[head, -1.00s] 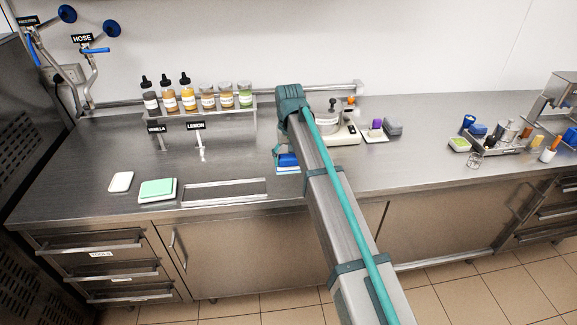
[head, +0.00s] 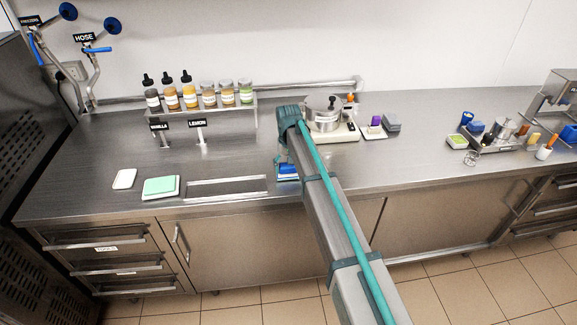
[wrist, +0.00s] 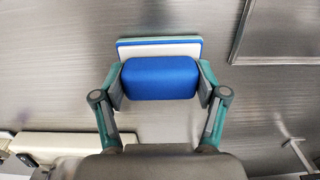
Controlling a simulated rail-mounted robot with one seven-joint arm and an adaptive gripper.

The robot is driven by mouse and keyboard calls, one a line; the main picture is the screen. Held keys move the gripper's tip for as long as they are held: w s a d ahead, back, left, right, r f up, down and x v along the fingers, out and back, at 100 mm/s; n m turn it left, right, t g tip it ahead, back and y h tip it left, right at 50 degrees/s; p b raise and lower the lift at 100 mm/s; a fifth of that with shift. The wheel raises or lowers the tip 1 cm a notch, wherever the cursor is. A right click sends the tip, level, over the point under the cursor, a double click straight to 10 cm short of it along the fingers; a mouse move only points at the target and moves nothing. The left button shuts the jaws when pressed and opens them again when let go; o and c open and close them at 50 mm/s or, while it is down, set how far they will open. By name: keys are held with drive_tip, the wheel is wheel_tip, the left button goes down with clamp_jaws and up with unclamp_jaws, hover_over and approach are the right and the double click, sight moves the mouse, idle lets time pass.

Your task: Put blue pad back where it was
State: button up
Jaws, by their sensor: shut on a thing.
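My gripper (wrist: 160,82) is shut on a thick blue pad (wrist: 160,78), with one finger against each short side. Below or just beyond it in the wrist view is a flat white piece (wrist: 160,48) with a blue strip and a thin teal line along its far edge. The blue pad partly covers this piece, and I cannot tell whether the two touch. In the head view the blue pad (head: 287,168) shows at the left of my arm's end, near the counter's front edge, right of a long rectangular slot. The fingers are mostly hidden there.
A mint-green pad on a white tray (head: 147,195) and a small white tray (head: 124,179) lie to the left. A scale with a metal pot (head: 324,116), a tray with purple and grey items (head: 375,135) and a bottle rack (head: 230,111) stand behind.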

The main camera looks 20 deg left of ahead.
drive_tip(key=shift+f, duration=0.1)
drive_tip(key=o, duration=1.1)
wheel_tip(320, 180, up, 12)
drive_tip(key=b, duration=0.3)
